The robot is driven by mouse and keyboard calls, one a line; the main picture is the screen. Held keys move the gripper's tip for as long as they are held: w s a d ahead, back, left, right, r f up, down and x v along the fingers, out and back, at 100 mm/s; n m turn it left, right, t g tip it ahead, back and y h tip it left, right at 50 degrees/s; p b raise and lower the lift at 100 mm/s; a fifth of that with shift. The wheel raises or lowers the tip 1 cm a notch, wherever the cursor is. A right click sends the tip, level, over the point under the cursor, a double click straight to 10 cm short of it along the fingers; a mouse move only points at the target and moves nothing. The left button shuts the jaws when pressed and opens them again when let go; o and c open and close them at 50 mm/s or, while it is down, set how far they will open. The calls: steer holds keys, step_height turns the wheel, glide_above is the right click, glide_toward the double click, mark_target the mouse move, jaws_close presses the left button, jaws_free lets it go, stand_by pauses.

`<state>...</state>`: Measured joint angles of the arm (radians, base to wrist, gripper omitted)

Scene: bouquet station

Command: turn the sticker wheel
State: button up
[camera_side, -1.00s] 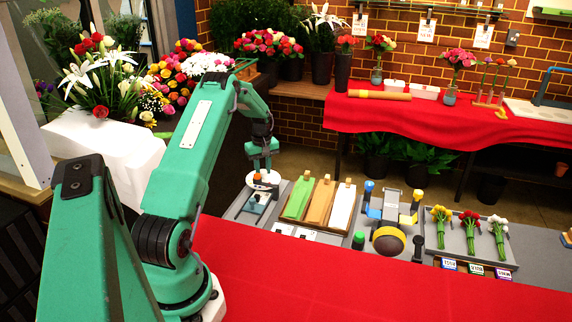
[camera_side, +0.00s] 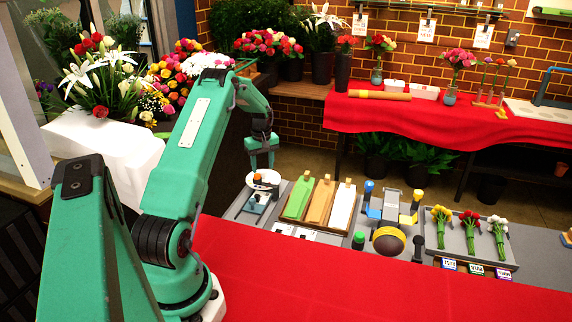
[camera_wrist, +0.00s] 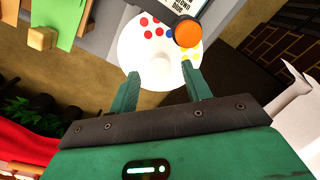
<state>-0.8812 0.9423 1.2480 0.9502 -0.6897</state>
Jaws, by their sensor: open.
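The sticker wheel (camera_wrist: 140,50) is a white disc with red, blue and yellow dots near its rim and an orange knob (camera_wrist: 187,33). In the side view the wheel (camera_side: 270,176) lies at the left end of the grey station, with its orange knob (camera_side: 257,177) on the near left side. My gripper (camera_side: 262,160) hangs just above the wheel, apart from it. In the wrist view my gripper (camera_wrist: 163,82) is open and empty. Its fingers point toward the disc, with the knob beyond the right finger.
Green, orange and white strips (camera_side: 319,203) lie right of the wheel. Further right are a grey device (camera_side: 391,205) with a dark round part and a tray (camera_side: 455,244) of small bouquets. The red cloth (camera_side: 330,275) in front is clear.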

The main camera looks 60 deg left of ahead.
mark_target(264, 171)
steer(key=shift+r, duration=3)
steer(key=shift+w+d+r, duration=0.1)
steer(key=shift+r, duration=0.05)
steer(key=w+d+r+m+t+y, duration=0.1)
steer(key=d+r+m, duration=0.3)
steer(key=d+r, duration=0.65)
steer(key=w+d+r+m+t, duration=0.1)
steer(key=d+r+m, duration=0.3)
steer(key=d+r, duration=0.7)
steer(key=s+d+f+m+t, duration=0.1)
steer(key=s+d+m, duration=0.4)
steer(key=s+d, duration=0.3)
steer(key=s+d+f+m+t+h, duration=0.1)
steer(key=s+d+m+t, duration=0.1)
steer(key=s+d+m, duration=0.3)
steer(key=s+d, duration=0.4)
steer(key=d, duration=0.6)
steer(key=shift+d+t, duration=0.25)
steer(key=shift+t, duration=0.05)
